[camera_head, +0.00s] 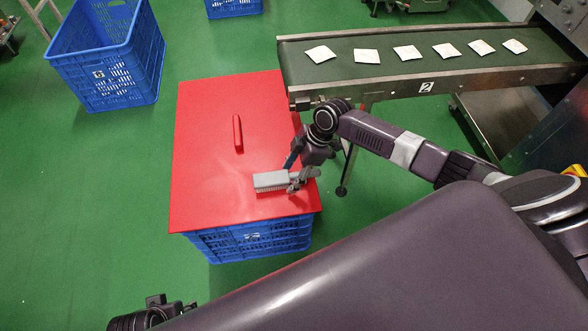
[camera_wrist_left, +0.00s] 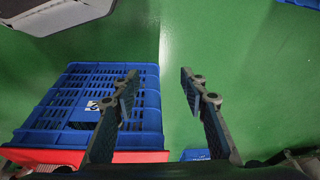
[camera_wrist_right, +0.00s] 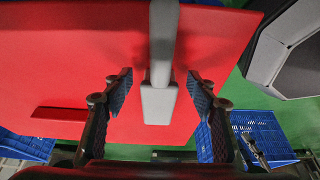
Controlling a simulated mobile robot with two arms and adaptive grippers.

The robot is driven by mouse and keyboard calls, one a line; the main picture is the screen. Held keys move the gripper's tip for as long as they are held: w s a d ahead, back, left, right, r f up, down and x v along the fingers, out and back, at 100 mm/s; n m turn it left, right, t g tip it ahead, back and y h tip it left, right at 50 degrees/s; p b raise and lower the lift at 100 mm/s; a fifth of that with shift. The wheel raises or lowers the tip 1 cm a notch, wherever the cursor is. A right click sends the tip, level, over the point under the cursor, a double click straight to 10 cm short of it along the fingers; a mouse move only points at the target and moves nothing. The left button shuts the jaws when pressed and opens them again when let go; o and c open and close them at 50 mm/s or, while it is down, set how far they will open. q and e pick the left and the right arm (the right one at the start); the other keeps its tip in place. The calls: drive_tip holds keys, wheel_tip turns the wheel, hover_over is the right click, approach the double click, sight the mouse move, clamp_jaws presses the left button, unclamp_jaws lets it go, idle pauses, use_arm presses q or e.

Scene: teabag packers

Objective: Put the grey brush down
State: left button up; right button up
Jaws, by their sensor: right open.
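The grey brush (camera_head: 271,181) lies on the red lid (camera_head: 205,135), near its front right edge, and its bristles appear to face down on the lid. My right gripper (camera_head: 297,180) is at the right end of the brush. In the right wrist view the brush handle (camera_wrist_right: 159,103) shows between the two spread fingers of my right gripper (camera_wrist_right: 161,92), with a gap on both sides. My left gripper (camera_wrist_left: 160,92) is open and empty, above the floor next to a blue crate. Part of my left gripper (camera_head: 155,312) shows at the bottom left of the head view.
The red lid has a raised red handle (camera_head: 238,134) and covers a blue crate (camera_head: 250,240). An open blue crate (camera_head: 118,75) stands at the upper left. A conveyor (camera_head: 430,84) carrying several white teabag packets (camera_head: 367,56) runs behind.

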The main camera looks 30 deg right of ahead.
drive_tip(key=shift+d+r, duration=0.1)
drive_tip(key=shift+r, duration=0.2)
use_arm(q)
wheel_tip(320, 180, down, 9)
drive_tip(key=s+p, duration=0.2)
drive_tip(key=shift+s+g+p, duration=0.25)
drive_tip(key=shift+g+p, duration=0.05)
use_arm(e)
drive_tip(key=v, duration=1.1)
drive_tip(key=shift+r, duration=0.25)
use_arm(q)
drive_tip(key=shift+a, duration=0.1)
use_arm(e)
drive_tip(key=shift+s+d, duration=0.1)
